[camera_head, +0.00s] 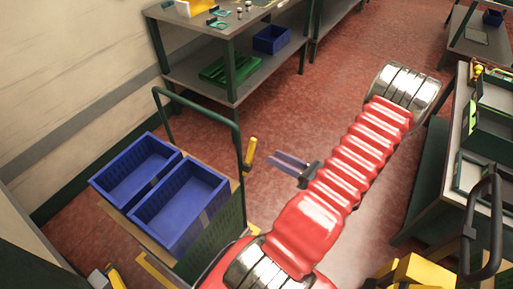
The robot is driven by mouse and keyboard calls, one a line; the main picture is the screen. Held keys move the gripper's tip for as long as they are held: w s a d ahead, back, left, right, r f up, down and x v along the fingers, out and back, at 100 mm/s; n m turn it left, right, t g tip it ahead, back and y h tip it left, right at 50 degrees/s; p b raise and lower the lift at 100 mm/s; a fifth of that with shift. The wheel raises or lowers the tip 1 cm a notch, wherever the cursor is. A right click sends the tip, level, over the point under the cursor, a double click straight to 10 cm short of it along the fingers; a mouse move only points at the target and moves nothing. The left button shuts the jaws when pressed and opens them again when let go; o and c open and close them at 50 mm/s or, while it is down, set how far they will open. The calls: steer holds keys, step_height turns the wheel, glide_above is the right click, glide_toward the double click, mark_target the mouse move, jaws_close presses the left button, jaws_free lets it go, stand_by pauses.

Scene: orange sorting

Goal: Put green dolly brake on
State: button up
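The green dolly stands at the lower left, with a dark green tubular handle (198,104) and a flat tan deck (127,226). Two blue crates (178,205) stand side by side on it. A small upright yellow part (250,152) shows just right of the handle; I cannot tell whether it is the brake. My red ribbed arm reaches up and right across the view. My gripper (275,156) shows partly beyond the arm, its greyish-purple finger part pointing left toward the yellow part, with a small gap in the picture. Its opening is too small to judge.
A grey two-level shelf table (205,78) stands behind the dolly, holding a green crate (229,69) and a blue crate (271,39). A workbench (452,150) with green boxes is at the right. Red floor (290,115) is open between them. A wall runs along the left.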

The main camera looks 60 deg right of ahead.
mark_target(249, 157)
steer(key=w, duration=0.9)
steer(key=shift+w+a, duration=0.15)
steer(key=shift+c, duration=0.6)
jaws_close()
